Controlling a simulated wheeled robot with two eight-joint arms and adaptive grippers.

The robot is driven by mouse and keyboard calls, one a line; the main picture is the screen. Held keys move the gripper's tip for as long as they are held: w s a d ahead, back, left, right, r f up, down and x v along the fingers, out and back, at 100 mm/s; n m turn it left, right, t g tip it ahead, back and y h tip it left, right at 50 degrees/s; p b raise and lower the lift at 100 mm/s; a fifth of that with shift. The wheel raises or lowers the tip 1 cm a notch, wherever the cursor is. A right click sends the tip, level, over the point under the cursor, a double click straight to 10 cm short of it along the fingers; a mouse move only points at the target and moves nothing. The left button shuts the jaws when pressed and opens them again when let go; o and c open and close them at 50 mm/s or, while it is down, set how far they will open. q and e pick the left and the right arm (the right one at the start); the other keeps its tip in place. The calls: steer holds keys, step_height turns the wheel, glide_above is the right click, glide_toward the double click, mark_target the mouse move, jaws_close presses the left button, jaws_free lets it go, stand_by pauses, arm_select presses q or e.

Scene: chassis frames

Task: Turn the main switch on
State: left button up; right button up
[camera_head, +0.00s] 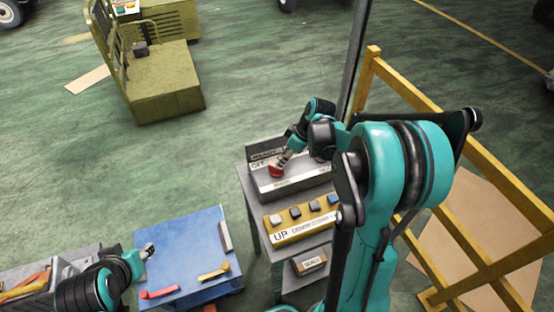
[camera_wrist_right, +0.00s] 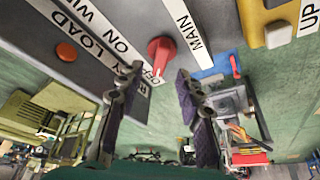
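The main switch is a red rotary knob (camera_head: 275,171) on a grey control box (camera_head: 262,186). In the right wrist view the red knob (camera_wrist_right: 160,55) sits beside a white MAIN label (camera_wrist_right: 183,28). My right gripper (camera_head: 284,160) is right at the knob in the head view. In the wrist view the right gripper (camera_wrist_right: 157,78) is open, its fingers apart on either side of the knob's lower end; I cannot tell whether they touch it. My left gripper (camera_head: 149,250) is over the blue table, far from the switch; its finger opening is too small to judge.
A yellow UP button panel (camera_head: 300,232) stands in front of the grey box. An orange-red lamp or button (camera_wrist_right: 67,51) is near the knob. A blue table (camera_head: 185,238) stands left, a yellow railing (camera_head: 410,83) right, and a green vehicle (camera_head: 166,82) behind. Open floor lies between.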

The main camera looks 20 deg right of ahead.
mark_target(277, 169)
steer(key=b+x, duration=0.1)
steer(key=x, duration=0.5)
steer(key=shift+r, duration=0.1)
jaws_close()
